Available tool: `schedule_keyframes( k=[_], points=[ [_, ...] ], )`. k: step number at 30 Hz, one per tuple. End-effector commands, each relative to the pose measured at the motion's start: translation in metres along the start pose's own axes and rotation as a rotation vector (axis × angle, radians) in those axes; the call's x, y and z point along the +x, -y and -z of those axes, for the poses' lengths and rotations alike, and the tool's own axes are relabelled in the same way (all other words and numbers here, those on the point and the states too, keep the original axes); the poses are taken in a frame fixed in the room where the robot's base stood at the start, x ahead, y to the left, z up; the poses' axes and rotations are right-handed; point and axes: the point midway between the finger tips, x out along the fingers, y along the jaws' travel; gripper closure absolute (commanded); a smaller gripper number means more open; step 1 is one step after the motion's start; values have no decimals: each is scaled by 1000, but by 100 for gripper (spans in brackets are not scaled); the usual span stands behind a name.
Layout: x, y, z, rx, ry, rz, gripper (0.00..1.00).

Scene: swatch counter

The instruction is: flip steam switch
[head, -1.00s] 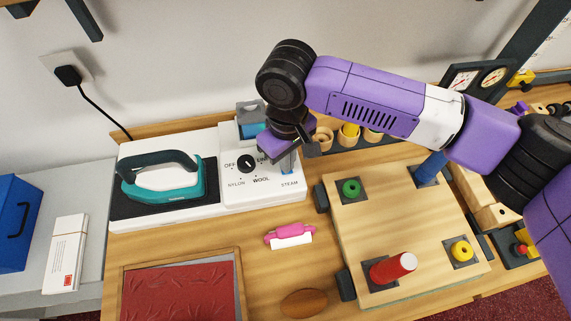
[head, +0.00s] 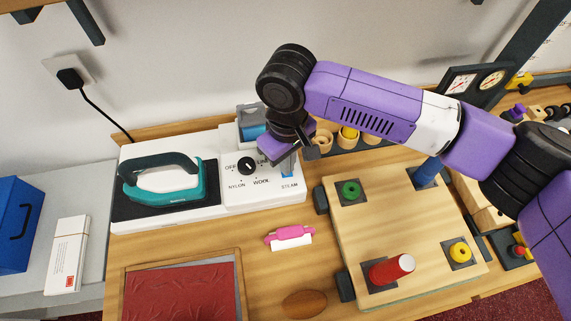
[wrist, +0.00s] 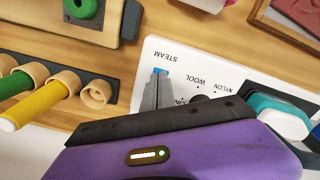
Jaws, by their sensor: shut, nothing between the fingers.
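The steam switch (head: 290,174) is a small blue piece beside the STEAM label on the white ironing control panel (head: 240,203). In the wrist view the blue steam switch (wrist: 160,71) shows just beyond the grey fingertips. My gripper (wrist: 157,82) is shut and empty, its tips at or very near the switch; I cannot tell if they touch. In the head view my gripper (head: 300,160) hangs over the right side of the panel and partly hides the area around the switch. I cannot tell the switch's position.
A black dial (head: 247,166) sits left of the switch. A teal iron (head: 165,185) stands on its dark pad farther left. Wooden cups (head: 348,137) stand behind to the right. A wooden board (head: 400,220) with coloured pegs lies to the right, and a pink item (head: 289,233) in front.

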Motion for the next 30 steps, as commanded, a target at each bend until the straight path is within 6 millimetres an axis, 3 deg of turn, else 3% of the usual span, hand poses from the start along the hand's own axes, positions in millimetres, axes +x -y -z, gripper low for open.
schedule_keyframes(
  k=[21, 30],
  points=[
    [-57, 1, 0, 0, -1, 2, 100],
    [-60, 0, 0, 0, 0, 1, 100]
  ],
)
